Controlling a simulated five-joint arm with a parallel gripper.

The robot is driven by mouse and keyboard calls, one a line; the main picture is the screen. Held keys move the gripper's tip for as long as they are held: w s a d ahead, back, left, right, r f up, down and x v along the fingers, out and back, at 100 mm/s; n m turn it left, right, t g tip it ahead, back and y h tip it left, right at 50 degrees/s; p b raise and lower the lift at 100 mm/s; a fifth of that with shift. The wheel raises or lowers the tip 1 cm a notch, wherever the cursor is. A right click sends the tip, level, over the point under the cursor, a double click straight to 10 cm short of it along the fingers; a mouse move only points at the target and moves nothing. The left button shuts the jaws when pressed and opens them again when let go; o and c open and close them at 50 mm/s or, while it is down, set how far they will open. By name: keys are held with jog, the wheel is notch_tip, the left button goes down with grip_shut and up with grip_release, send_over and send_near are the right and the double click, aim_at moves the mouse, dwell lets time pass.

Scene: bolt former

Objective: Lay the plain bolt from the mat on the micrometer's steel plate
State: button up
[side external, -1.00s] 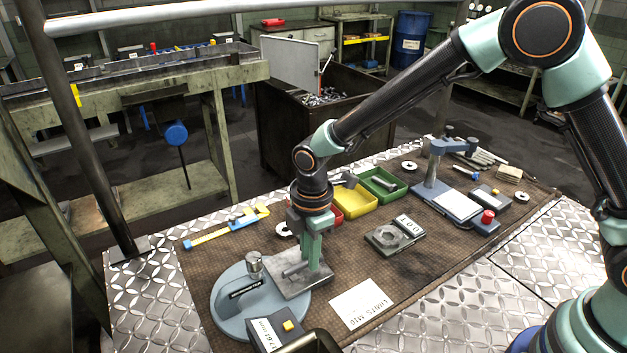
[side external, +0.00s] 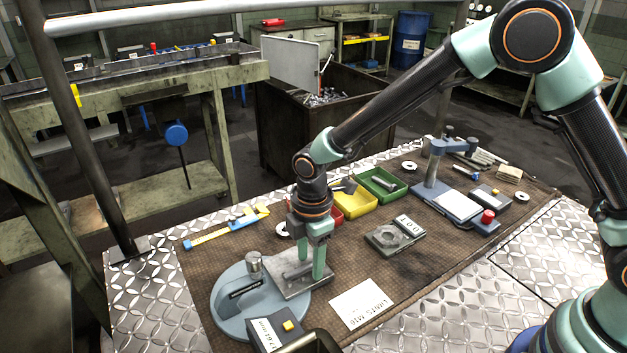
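The micrometer's round blue-grey base (side external: 228,318) stands at the front left of the mat, with a knob (side external: 253,262) on top. Its steel plate (side external: 312,289) lies at the right of the base. A grey bolt (side external: 296,272) appears to lie on its side on the plate; its far end is partly hidden by my gripper. My gripper (side external: 312,275) points down over the plate, its two fingers apart, at the bolt's right end. Whether a finger still touches the bolt cannot be told.
Red (side external: 337,215), yellow (side external: 359,207) and green (side external: 396,192) trays stand behind my gripper; the yellow and green ones hold bolts. A yellow-blue caliper (side external: 226,228) lies left. A gauge block (side external: 388,239), a paper card (side external: 361,304) and a stand with a red button (side external: 488,216) are right.

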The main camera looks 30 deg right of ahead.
notch_tip(320, 180, up, 12)
jog(key=s+d+r+m+t, duration=0.1)
jog(key=s+d+r+m, duration=0.2)
jog(key=d+m, duration=0.3)
jog(key=s+d+r+m+t, duration=0.2)
jog(key=s+d+r+m, duration=0.1)
jog(key=d+m, duration=0.3)
jog(key=s+d+r+m+t, duration=0.2)
jog(key=s+d+m, duration=0.3)
jog(key=d, duration=0.3)
jog(key=shift+s+d+r+m, duration=0.25)
jog(key=shift+r+m, duration=0.25)
jog(key=shift+r, duration=0.35)
